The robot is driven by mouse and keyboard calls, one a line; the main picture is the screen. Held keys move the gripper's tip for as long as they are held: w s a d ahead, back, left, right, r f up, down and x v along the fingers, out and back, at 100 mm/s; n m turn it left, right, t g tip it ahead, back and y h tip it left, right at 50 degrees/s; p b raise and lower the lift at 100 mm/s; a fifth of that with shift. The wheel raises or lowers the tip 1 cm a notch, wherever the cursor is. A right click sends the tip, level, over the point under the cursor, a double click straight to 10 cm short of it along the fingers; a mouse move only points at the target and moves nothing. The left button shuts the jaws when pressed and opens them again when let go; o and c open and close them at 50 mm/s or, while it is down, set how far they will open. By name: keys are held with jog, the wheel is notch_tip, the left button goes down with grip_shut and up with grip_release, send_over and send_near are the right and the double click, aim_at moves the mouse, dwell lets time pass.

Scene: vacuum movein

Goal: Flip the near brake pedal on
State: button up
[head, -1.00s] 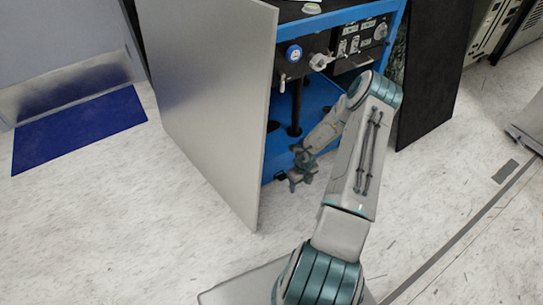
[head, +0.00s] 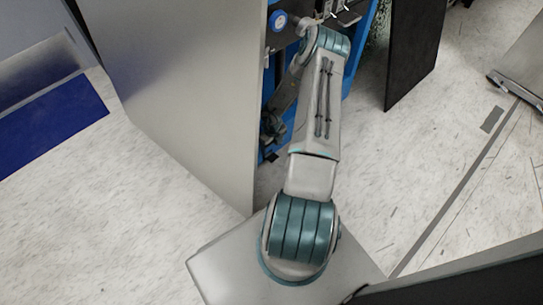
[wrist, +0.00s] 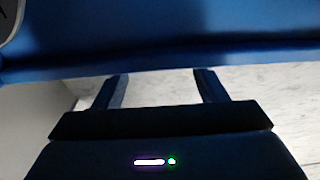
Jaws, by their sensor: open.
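The blue-framed cabinet (head: 360,62) stands at the upper middle of the head view, partly behind my arm. I cannot make out a brake pedal in either view; the cabinet's lower front is mostly hidden by my arm and the silver panel. My gripper (head: 272,132) is low at the cabinet's front, right beside the panel's edge. In the wrist view my gripper (wrist: 160,86) has its two fingers apart with nothing between them. A blue cabinet edge (wrist: 160,60) runs across just beyond the fingertips; I cannot tell whether they touch it. Pale floor shows beneath it.
A tall silver panel (head: 190,100) stands close left of my gripper. A dark panel (head: 412,50) stands right of the cabinet. A blue mat (head: 50,125) lies at the left. The speckled floor (head: 430,160) on the right is mostly clear.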

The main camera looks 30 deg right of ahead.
aim_at(272, 157)
notch_tip(272, 157, down, 6)
jog(key=shift+f+b, duration=0.25)
jog(key=shift+b, duration=0.9)
